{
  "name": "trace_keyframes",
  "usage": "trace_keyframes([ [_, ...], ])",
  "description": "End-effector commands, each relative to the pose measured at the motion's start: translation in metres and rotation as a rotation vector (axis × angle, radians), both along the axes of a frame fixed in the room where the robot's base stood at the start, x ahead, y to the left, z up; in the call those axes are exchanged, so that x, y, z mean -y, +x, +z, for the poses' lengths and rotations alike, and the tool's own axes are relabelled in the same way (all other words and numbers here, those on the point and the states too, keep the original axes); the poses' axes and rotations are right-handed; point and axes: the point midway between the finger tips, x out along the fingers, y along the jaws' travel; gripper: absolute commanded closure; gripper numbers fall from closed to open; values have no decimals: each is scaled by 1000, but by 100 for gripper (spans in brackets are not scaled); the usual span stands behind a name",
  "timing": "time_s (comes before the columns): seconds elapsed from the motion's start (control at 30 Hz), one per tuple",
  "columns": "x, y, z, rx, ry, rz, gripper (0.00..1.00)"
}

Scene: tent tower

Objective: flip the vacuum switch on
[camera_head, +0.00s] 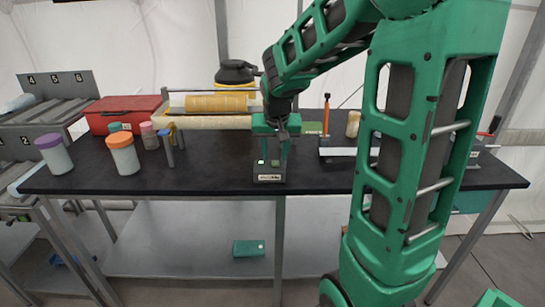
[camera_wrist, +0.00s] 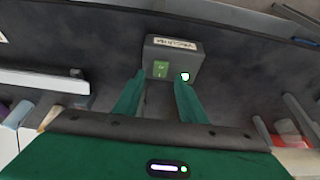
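The vacuum switch box (camera_head: 269,178) is a small grey box with a white label at the front edge of the black table. It also shows in the wrist view (camera_wrist: 188,60), where a green rocker switch (camera_wrist: 161,69) is on its face. Beside the rocker, a small lamp (camera_wrist: 185,77) shows bright white with a green rim. My gripper (camera_head: 273,160) is at the box, its green fingers pointing down. In the wrist view my gripper (camera_wrist: 159,80) has its fingers apart with nothing between them. I cannot tell whether a fingertip touches the box.
The black table (camera_head: 222,178) is clear around the box. A jar with an orange lid (camera_head: 124,155) and a red toolbox (camera_head: 121,113) are at the left. Yellow rolls (camera_head: 216,103) lie behind. An orange-handled tool (camera_head: 326,115) stands right of my gripper.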

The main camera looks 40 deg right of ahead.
Motion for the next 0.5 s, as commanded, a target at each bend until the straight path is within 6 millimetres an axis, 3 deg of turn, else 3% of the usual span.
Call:
trace_keyframes([
  [0.2, 3, 4, -13, -1, 1, 0, 62],
  [0.47, 3, 4, -14, 0, 0, 0, 62],
  [0.5, 3, 4, -14, 0, 0, 0, 67],
])
